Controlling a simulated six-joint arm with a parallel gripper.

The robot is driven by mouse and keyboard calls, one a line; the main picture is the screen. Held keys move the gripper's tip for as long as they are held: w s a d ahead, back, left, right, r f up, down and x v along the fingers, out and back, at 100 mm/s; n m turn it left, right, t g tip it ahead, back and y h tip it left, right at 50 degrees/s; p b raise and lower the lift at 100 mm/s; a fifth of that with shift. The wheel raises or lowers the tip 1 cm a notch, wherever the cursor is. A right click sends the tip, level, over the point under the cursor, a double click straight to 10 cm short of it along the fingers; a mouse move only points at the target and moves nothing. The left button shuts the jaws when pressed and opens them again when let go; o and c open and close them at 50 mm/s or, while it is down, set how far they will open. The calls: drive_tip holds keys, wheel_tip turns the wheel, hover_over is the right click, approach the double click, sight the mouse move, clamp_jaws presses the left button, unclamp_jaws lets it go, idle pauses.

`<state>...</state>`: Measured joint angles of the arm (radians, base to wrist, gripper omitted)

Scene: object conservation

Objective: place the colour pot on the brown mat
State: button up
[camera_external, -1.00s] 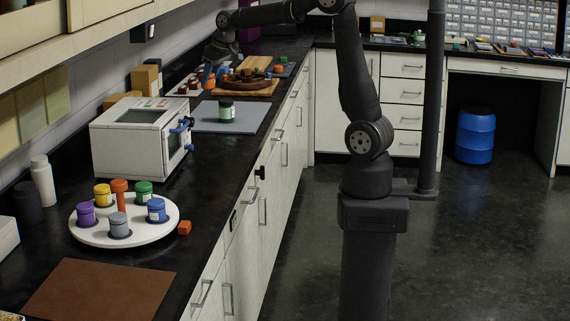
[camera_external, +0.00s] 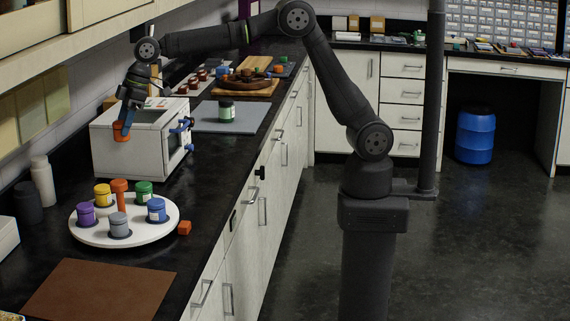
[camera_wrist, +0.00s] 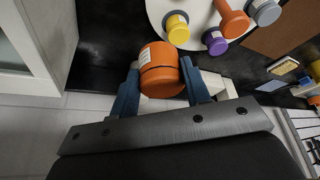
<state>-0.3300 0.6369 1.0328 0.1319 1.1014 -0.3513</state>
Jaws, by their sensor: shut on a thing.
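My gripper (camera_external: 123,120) is shut on an orange pot (camera_external: 121,134) with a white label. In the external view the pot hangs in front of the white oven's upper part. In the wrist view the orange pot (camera_wrist: 158,56) sits between the two blue jaws of my gripper (camera_wrist: 159,72). The brown mat (camera_external: 100,290) lies bare on the black counter at the near left. A corner of the brown mat (camera_wrist: 284,36) shows at the upper right of the wrist view.
A round white tray (camera_external: 148,234) carries purple, yellow, green, blue and grey pots around an orange post (camera_external: 119,190). An orange block (camera_external: 184,228) lies beside it. The white oven (camera_external: 135,150) stands behind. A green-lidded jar (camera_external: 226,108) stands on a grey mat (camera_external: 235,123).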

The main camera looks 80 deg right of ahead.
drive_tip(key=s+a+f+n, duration=0.1)
drive_tip(key=s+a+f, duration=0.3)
drive_tip(key=a, duration=1)
drive_tip(key=s+a+f+n, duration=0.1)
drive_tip(key=s+a+f, duration=0.4)
drive_tip(key=s+a, duration=0.5)
drive_tip(key=s+a+f+y, duration=0.1)
drive_tip(key=s+a+f, duration=0.4)
drive_tip(key=a, duration=1.5)
drive_tip(key=shift+s+n+g, duration=0.4)
drive_tip(key=shift+s, duration=0.5)
drive_tip(key=shift+s+a, duration=0.1)
drive_tip(key=shift+a, duration=0.15)
drive_tip(key=shift+f, duration=2.1)
drive_tip(key=shift+f, duration=0.1)
drive_tip(key=o, duration=0.6)
drive_tip(key=shift+f, duration=0.1)
drive_tip(key=o, duration=0.4)
